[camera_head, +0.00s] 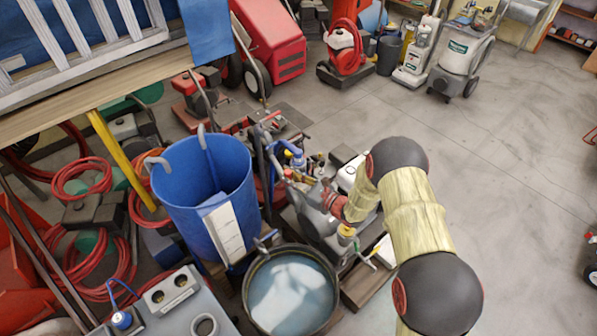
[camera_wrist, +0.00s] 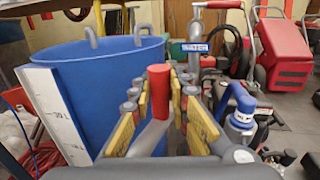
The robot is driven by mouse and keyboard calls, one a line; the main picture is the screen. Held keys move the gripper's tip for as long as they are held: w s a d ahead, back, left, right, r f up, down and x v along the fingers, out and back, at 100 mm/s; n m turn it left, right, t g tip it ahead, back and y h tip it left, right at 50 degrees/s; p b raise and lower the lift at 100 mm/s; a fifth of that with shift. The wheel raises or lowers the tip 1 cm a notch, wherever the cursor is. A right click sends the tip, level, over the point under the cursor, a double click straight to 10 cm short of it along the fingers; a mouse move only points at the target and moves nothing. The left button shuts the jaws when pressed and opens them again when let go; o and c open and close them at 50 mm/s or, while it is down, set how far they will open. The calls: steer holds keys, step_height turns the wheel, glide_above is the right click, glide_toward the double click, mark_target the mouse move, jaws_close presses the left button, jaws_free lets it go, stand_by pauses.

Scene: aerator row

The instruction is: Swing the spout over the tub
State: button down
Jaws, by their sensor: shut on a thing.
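A tall blue tub (camera_head: 190,205) with grey hooks on its rim and a white scale panel on its side stands left of my gripper (camera_head: 292,178). The tub also fills the left of the wrist view (camera_wrist: 90,80). A grey bar with a red end (camera_wrist: 158,92), which looks like the spout, stands between the yellow finger pads of my gripper (camera_wrist: 168,112). My gripper is shut on it, beside the tub's rim. In the head view the bar is too small and cluttered to make out.
A round black basin (camera_head: 290,295) with pale liquid stands in front of the tub. A blue-handled fitting (camera_wrist: 238,105) is close to the right of my fingers. Red hoses (camera_head: 85,180) and machines crowd the left and back. Open floor (camera_head: 510,190) lies to the right.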

steer(key=shift+s+a+f, duration=0.1)
steer(key=shift+s+a, duration=0.2)
steer(key=shift+a, duration=0.4)
steer(key=shift+s+a, duration=0.35)
steer(key=shift+a, duration=0.4)
steer(key=shift+s+a+f, duration=0.1)
steer(key=shift+s+a, duration=0.2)
steer(key=shift+a, duration=0.4)
steer(key=c, duration=1.8)
jaws_free()
steer(key=shift+r, duration=0.1)
steer(key=shift+o, duration=0.4)
steer(key=shift+r, duration=0.1)
steer(key=v, duration=1.2)
steer(key=shift+w, duration=0.1)
